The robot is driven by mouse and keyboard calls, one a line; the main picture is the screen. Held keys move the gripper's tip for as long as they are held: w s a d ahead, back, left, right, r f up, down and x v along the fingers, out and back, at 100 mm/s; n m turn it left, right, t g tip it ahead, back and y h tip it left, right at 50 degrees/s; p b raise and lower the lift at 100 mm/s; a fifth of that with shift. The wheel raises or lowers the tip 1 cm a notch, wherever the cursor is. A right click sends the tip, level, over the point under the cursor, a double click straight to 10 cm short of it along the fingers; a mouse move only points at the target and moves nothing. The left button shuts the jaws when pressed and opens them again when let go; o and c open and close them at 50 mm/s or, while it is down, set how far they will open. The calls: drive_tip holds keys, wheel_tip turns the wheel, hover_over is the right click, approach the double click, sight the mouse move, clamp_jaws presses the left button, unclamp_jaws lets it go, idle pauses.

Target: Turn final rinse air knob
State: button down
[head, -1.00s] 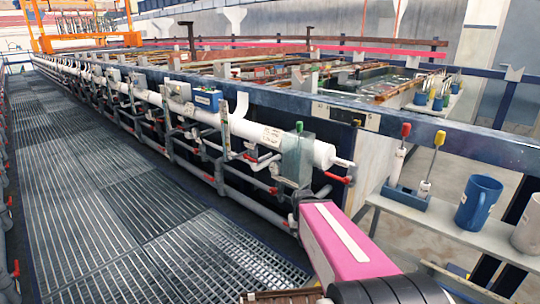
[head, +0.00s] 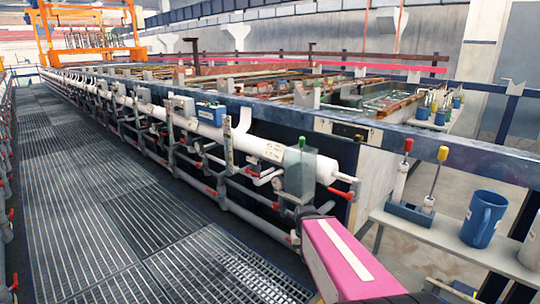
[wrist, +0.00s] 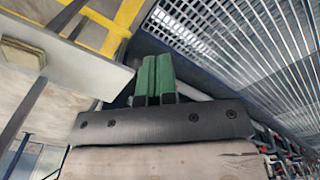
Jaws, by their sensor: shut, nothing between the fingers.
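My gripper (wrist: 156,78) shows in the wrist view as two green fingers side by side on a dark mount, shut and empty. A red valve handle (head: 346,196) sits right of the box. My fingers touch no knob in the wrist view.
Plumbing with several red handles runs along the tank line. The grated walkway (head: 100,190) on the left is clear. At the right, a shelf (head: 455,240) holds a blue mug (head: 483,218) and a blue holder (head: 422,215) with red- and yellow-topped tools.

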drive_tip(key=c, duration=1.2)
unclamp_jaws()
drive_tip(key=shift+w+f, duration=0.1)
drive_tip(key=shift+w, duration=0.05)
drive_tip(key=o, duration=0.7)
drive_tip(key=w, duration=0.1)
drive_tip(key=w+f+n+h, duration=0.1)
drive_tip(key=w, duration=0.1)
drive_tip(key=shift+d+f+n, duration=0.3)
drive_tip(key=shift+o, duration=0.2)
drive_tip(key=w+d+f+n+h, duration=0.1)
drive_tip(key=w+f+n+h, duration=0.35)
drive_tip(key=w, duration=0.35)
drive_tip(key=n+t+h, duration=0.8)
drive_tip(key=n+t, duration=0.4)
drive_tip(key=n, duration=0.9)
approach(274, 207)
drive_tip(key=shift+m, duration=0.25)
drive_tip(key=x, duration=1.1)
drive_tip(key=shift+w+f, duration=0.15)
drive_tip(key=shift+f, duration=0.05)
